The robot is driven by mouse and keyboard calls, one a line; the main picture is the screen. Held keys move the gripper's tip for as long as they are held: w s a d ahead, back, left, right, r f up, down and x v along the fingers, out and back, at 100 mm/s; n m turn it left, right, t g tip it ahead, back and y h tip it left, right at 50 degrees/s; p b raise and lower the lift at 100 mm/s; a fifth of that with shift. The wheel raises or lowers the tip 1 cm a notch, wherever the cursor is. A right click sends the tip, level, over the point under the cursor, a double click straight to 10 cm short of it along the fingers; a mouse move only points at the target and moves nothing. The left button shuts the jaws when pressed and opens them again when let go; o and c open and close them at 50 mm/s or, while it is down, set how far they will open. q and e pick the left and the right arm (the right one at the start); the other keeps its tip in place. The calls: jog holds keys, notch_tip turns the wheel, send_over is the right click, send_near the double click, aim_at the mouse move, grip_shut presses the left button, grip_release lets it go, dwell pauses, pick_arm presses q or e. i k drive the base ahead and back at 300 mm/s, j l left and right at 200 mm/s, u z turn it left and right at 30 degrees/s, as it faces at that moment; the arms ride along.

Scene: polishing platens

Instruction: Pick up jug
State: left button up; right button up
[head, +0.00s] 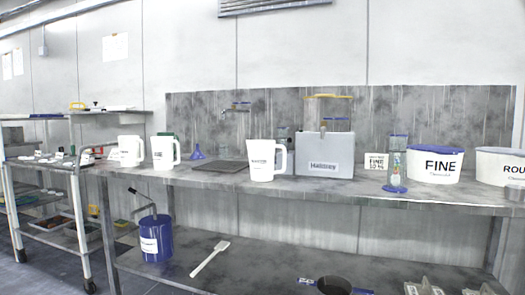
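Three white jugs with handles stand upright on the grey bench. One jug (261,160) with a dark label is near the bench's middle, its handle to the right. Two more jugs, a left one (130,151) and one beside it (163,153), stand at the bench's left end. The task line does not tell which jug is meant. Neither of my grippers is in view, and nothing is seen touching the jugs.
A grey labelled box (325,160) stands right of the middle jug, and a dark plate (220,166) lies left of it. White tubs marked FINE (434,164) and ROU (503,165) stand at the right. A blue canister (156,238) and white paddle (210,258) are below. A trolley (20,212) stands left.

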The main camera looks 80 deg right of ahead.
aim_at(162, 149)
jog(key=z, duration=1.75)
